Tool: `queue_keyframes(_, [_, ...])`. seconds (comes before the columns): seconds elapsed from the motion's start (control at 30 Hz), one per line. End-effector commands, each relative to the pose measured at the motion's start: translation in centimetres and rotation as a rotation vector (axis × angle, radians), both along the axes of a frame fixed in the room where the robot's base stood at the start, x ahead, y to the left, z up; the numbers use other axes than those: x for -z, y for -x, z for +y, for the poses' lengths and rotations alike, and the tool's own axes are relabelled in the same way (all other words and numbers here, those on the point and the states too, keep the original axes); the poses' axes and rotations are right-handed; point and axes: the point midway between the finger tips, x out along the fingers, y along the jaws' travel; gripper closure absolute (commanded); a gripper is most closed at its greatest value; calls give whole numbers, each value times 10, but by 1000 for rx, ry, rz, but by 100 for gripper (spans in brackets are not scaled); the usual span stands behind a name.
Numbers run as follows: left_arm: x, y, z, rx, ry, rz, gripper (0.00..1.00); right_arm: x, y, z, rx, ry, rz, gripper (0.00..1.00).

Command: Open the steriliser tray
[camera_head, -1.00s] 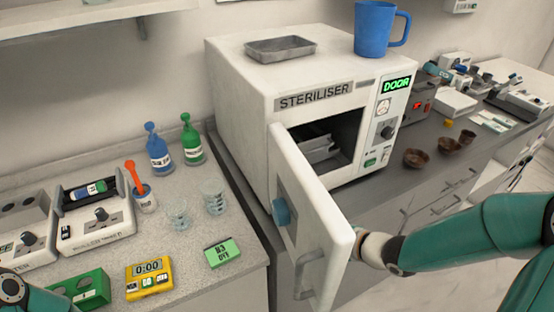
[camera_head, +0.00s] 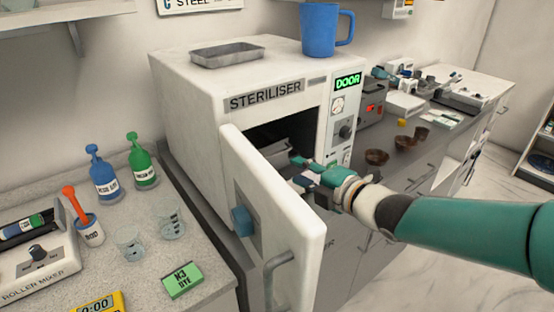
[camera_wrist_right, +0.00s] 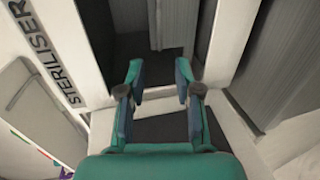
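The white steriliser (camera_head: 205,115) stands on the counter with its door (camera_head: 278,205) swung open toward the front left. Its display reads DOOR. A grey metal tray (camera_head: 270,150) is partly visible in the dark chamber, behind my right gripper. My right gripper (camera_head: 293,168) is at the chamber opening, to the right of the door. In the right wrist view its two fingers (camera_wrist_right: 160,82) are apart with nothing between them, facing the opening. My left gripper is not in view.
A shallow grey tray (camera_head: 228,55) and a blue mug (camera_head: 320,30) stand on top of the steriliser. Bottles, beakers and a roller mixer (camera_head: 35,262) crowd the left counter. Brown bowls (camera_head: 377,157) sit to the right. The open door stands close left of my right arm.

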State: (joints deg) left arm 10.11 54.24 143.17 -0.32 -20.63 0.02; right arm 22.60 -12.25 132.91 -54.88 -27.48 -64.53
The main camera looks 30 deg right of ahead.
Motion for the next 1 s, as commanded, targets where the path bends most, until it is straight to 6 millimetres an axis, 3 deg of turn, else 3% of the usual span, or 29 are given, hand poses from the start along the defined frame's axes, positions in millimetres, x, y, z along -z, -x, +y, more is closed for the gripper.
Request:
queue_keyframes(0.3, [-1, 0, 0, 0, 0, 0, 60, 14, -67, 5, 1, -2, 2, 66])
queue_keyframes(0.5, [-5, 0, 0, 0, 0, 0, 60, 20, -95, 6, 3, 0, 0, 66])
queue_keyframes(0.97, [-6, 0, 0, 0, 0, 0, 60, 23, -106, 6, 6, 0, -1, 66])
queue_keyframes(1.0, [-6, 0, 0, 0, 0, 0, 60, 23, -106, 6, 6, 0, -1, 73])
